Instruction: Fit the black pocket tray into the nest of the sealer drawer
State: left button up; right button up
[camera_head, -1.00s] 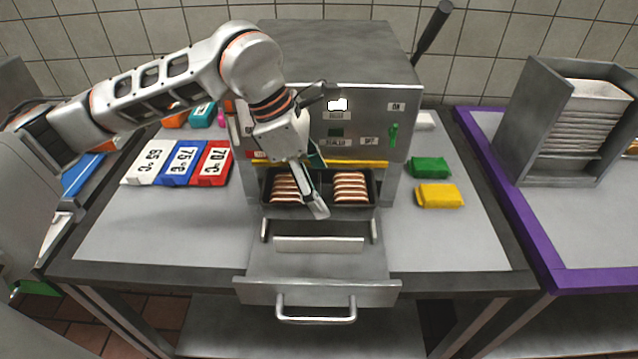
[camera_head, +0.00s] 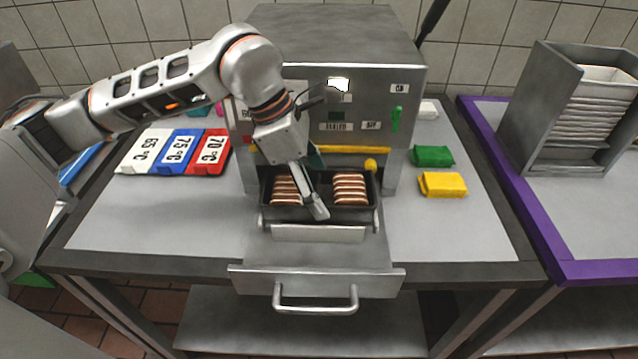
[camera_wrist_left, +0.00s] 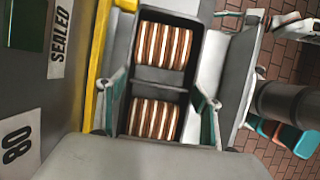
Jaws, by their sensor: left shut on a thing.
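The black pocket tray (camera_head: 320,213) holds two rows of brown-and-cream sandwiches. It is at the back of the pulled-out sealer drawer (camera_head: 318,254), under the front of the grey sealer (camera_head: 345,60). My left gripper (camera_head: 316,184) is shut on the tray, with one finger over its front wall and the other behind. In the left wrist view the fingers (camera_wrist_left: 160,98) straddle the tray (camera_wrist_left: 154,75) across its narrow width. The nest is mostly hidden by the tray; I cannot tell whether the tray is fully seated.
A yellow bar (camera_head: 335,149) runs just behind the tray, with a yellow knob (camera_head: 370,165) at right. Temperature blocks (camera_head: 175,152) lie left; green (camera_head: 432,155) and yellow (camera_head: 442,184) packs lie right. A grey rack (camera_head: 565,110) stands far right. The front tabletop is clear.

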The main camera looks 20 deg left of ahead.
dwell(0.4)
pick_arm(q)
jog(key=o, duration=1.1)
jog(key=shift+o, duration=0.2)
jog(key=shift+r, duration=0.1)
jog(key=v, duration=1.2)
jog(key=shift+s, duration=0.15)
